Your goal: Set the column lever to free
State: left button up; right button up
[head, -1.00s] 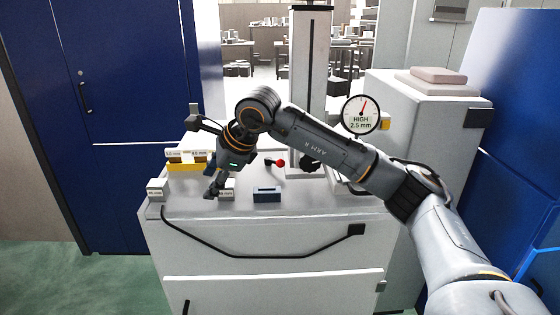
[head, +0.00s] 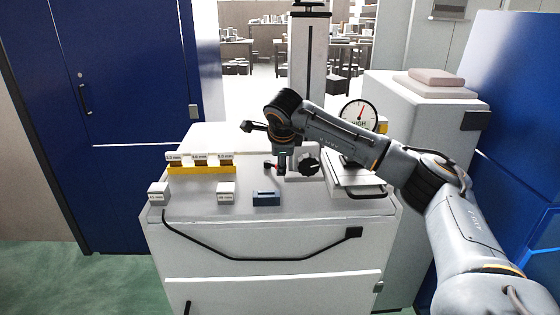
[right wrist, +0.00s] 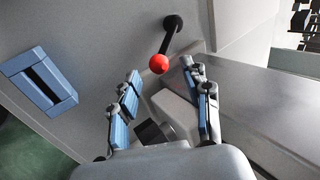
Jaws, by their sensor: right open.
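The white column (head: 307,60) rises at the back of the cabinet top, with a black knob (head: 308,166) at its foot. The lever is a short black rod (right wrist: 172,35) ending in a red ball (right wrist: 159,64); in the head view my gripper largely covers it. My right gripper (right wrist: 161,73) is open in the right wrist view. The red ball lies at the opening between its fingertips, with no clear contact. In the head view my right gripper (head: 272,171) hangs in front of the column's left side. My left gripper is not in view.
A blue slotted block (head: 267,199) sits near the front edge of the cabinet top. A yellow rack with white labelled blocks (head: 202,170) and two small white blocks stand left. A dial gauge (head: 359,114) is partly hidden behind my arm.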

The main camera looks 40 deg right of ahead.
aim_at(274, 166)
jog(key=shift+x, duration=1.4)
grip_shut()
